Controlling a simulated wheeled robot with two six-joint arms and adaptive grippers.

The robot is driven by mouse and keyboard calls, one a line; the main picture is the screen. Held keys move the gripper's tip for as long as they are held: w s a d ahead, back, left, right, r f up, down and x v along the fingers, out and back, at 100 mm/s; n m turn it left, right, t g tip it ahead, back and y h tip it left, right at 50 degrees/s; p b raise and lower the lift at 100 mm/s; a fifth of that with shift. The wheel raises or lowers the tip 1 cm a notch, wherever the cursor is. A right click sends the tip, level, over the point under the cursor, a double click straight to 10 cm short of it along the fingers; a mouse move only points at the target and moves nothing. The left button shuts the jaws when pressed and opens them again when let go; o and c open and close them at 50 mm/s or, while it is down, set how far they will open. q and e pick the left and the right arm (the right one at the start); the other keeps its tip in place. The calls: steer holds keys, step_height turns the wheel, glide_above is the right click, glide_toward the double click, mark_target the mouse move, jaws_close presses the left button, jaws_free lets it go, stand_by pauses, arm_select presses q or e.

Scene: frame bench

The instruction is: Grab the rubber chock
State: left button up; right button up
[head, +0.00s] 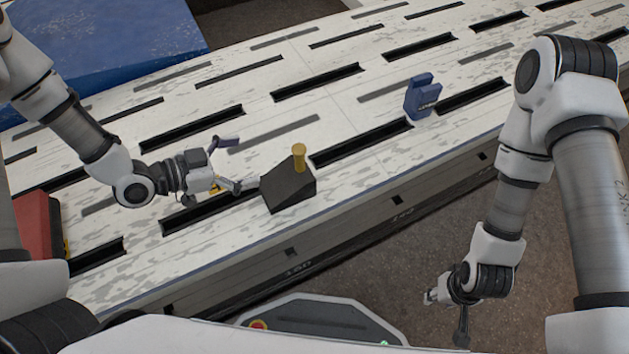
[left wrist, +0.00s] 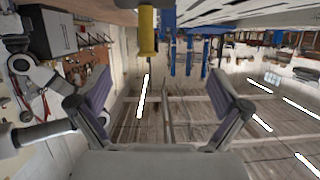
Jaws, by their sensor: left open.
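The rubber chock (head: 290,192) is a dark wedge with a yellow upright handle. It rests on the slotted bench near its front edge. My left gripper (head: 240,164) is open just left of the chock, with its fingers spread and nothing between them. In the left wrist view, the yellow handle (left wrist: 148,30) shows beyond the open fingers (left wrist: 163,95), at the top of the picture. The chock's dark body is not clear there. My right gripper (head: 446,314) hangs over the floor in front of the bench, its fingers apart and empty.
A blue block-like object (head: 421,98) stands on the bench to the right of the chock. A red object (head: 38,228) sits at the left end. A blue surface (head: 100,45) lies behind the bench. The bench top (head: 340,105) has several dark slots and is mostly clear.

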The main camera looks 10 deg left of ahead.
arm_select(q)
steer(key=b, duration=0.4)
glide_toward(287, 177)
steer(key=shift+w+d+f+g, duration=0.4)
steer(key=shift+w+d+f, duration=0.15)
steer(key=shift+w, duration=0.1)
steer(key=b+x, duration=0.3)
steer(key=x, duration=0.4)
steer(key=shift+d+r, duration=0.1)
steer(key=shift+d, duration=0.1)
steer(key=shift+w+d, duration=0.15)
steer(key=shift+r, duration=0.1)
arm_select(e)
step_height(287, 177, down, 9)
steer(key=shift+w+d+r, duration=0.15)
steer(key=shift+d, duration=0.05)
arm_select(q)
steer(key=c, duration=1.5)
steer(key=shift+o, duration=0.2)
steer(key=shift+r, duration=0.1)
